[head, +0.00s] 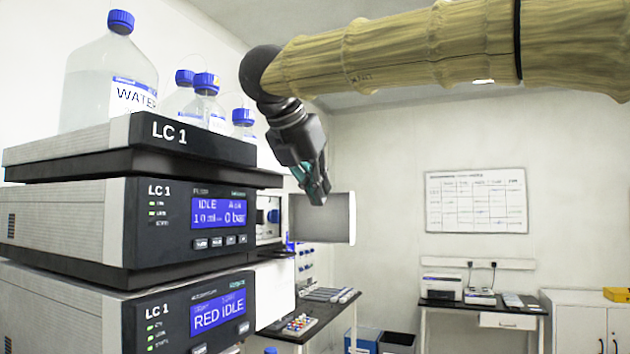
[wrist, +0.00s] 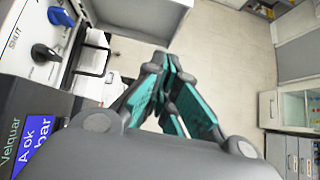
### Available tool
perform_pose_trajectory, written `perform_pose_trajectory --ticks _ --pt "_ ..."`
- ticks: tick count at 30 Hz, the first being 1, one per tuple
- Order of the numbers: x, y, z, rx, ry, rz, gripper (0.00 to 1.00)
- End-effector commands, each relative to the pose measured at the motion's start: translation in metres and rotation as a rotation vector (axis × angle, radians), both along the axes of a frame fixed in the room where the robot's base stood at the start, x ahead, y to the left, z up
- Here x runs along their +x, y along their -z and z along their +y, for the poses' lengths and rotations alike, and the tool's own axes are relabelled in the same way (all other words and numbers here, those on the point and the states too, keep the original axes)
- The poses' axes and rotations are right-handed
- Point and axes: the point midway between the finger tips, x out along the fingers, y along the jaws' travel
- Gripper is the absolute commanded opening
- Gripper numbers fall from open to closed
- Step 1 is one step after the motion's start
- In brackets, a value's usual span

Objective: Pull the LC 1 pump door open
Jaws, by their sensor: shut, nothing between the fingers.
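The LC 1 pump module (head: 160,222) is the middle unit of the stack at left in the head view, with a blue display reading IDLE. Its door (head: 322,218) stands swung out from the front, to the right of the display. The uncovered bay (head: 268,217) shows a blue knob, which also appears in the wrist view (wrist: 61,17). The door's pale panel (wrist: 128,22) is at the top of the wrist view. My gripper (head: 318,199) is shut and empty, pointing down by the door's upper part. In the wrist view its fingertips (wrist: 168,62) appear apart from the panel.
Bottles with blue caps, one a large water bottle (head: 108,80), stand on top of the stack. A second LC 1 unit (head: 200,318) reading RED IDLE sits below. A dark bench (head: 310,318) is behind the door. Open floor (wrist: 225,40) shows beyond my fingers.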

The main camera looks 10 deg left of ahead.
Motion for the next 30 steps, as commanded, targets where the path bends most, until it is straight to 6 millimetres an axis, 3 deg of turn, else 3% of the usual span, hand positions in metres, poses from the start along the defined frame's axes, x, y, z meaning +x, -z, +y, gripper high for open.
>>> perform_pose_trajectory --ticks 12,21,30 --pt "0.046 0.046 -0.017 -0.002 -0.003 0.002 0.0" --pt "0.076 0.045 -0.028 -0.001 -0.004 -0.001 0.0" --pt "0.081 0.047 -0.03 -0.002 -0.004 0.0 0.0"
